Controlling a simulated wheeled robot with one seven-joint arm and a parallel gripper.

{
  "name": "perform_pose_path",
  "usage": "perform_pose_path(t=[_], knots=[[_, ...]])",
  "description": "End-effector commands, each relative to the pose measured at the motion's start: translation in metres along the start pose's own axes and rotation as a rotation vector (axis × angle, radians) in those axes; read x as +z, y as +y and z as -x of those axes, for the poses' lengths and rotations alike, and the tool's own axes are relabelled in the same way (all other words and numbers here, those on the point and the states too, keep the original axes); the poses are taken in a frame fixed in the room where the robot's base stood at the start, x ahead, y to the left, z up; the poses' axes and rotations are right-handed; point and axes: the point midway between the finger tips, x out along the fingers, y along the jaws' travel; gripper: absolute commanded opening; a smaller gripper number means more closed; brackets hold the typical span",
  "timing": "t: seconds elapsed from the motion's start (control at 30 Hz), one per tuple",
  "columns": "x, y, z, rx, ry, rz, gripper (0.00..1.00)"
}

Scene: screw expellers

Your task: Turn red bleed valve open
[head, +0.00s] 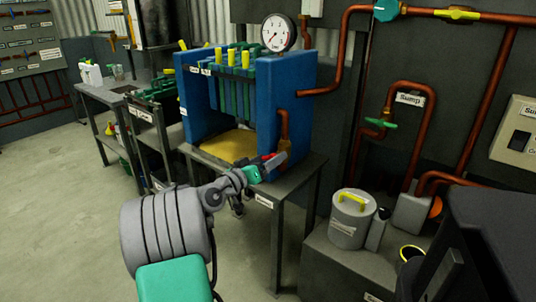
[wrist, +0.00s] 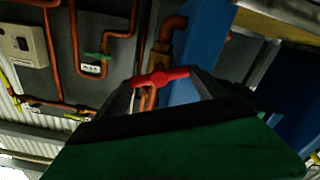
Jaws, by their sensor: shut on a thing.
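The red bleed valve (wrist: 160,77) has a red bar handle and shows in the wrist view between my gripper's two fingers. My gripper (wrist: 158,84) is shut on this handle, one finger at each end. In the head view my gripper (head: 272,161) is at the lower front corner of the blue filter press (head: 291,110). A bit of the red handle (head: 268,156) shows there, mostly hidden by the fingers. A copper pipe (head: 284,127) comes out of the blue frame just above. The valve's body is mostly hidden.
The press stands on a grey table (head: 300,165). A lidded grey pot (head: 351,218) sits on a low bench at right. Copper pipes with a green valve (head: 381,123) run along the wall. The floor at left (head: 60,200) is clear.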

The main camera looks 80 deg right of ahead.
Motion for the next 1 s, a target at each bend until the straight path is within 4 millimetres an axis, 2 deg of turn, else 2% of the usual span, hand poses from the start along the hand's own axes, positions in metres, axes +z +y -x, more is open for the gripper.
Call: perform_pose_path(t=[1.0], knots=[[-0.0008,-0.0020,0.0002,-0.002,-0.002,0.938,0.41]])
